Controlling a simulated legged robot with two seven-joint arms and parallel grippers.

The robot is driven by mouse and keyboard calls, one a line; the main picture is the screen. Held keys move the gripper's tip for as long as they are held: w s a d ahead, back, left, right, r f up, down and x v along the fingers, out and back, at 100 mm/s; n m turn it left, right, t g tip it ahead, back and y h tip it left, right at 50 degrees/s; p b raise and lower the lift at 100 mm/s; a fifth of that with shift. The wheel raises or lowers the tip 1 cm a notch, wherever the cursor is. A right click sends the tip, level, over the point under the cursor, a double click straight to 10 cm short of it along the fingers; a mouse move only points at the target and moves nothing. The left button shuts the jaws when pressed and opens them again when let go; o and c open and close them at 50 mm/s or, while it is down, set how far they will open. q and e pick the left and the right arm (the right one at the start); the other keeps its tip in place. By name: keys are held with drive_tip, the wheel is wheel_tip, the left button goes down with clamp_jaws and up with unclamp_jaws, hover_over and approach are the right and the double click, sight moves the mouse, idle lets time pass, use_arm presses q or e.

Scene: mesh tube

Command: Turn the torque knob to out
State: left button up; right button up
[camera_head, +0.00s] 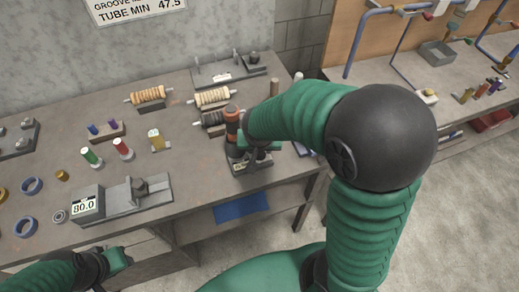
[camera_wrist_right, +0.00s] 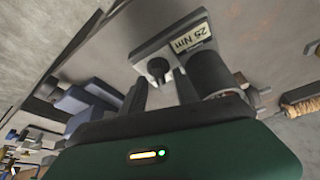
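The torque knob (camera_wrist_right: 158,68) is a small dark round knob on a grey plate with a "25 Nm" label (camera_wrist_right: 190,38). In the right wrist view, the two dark fingers of my right gripper (camera_wrist_right: 160,86) stand apart, with the knob just beyond and between their tips. Whether they touch it cannot be told. In the head view, my right gripper (camera_head: 262,145) is over the base of the black and orange tool (camera_head: 232,125), and my arm hides the knob there. My left gripper (camera_head: 118,258) is low at the bench's front edge, its fingers unclear.
A dark cylinder (camera_wrist_right: 208,75) stands close beside the right finger. On the bench (camera_head: 190,195) are wound spools (camera_head: 148,96), a gauge reading 80.0 (camera_head: 86,206), red and green cylinders and blue rings. A blue bin (camera_head: 240,208) sits below.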

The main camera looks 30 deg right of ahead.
drive_tip(key=shift+w+d+f, duration=0.2)
drive_tip(key=shift+d+f, duration=0.05)
drive_tip(key=shift+f, duration=0.2)
drive_tip(key=shift+s, duration=0.1)
drive_tip(key=shift+r, duration=0.1)
drive_tip(key=shift+s+a, duration=0.1)
drive_tip(key=shift+a, duration=0.05)
drive_tip(key=shift+c, duration=1)
drive_tip(key=shift+a, duration=0.15)
drive_tip(key=c, duration=0.5)
clamp_jaws()
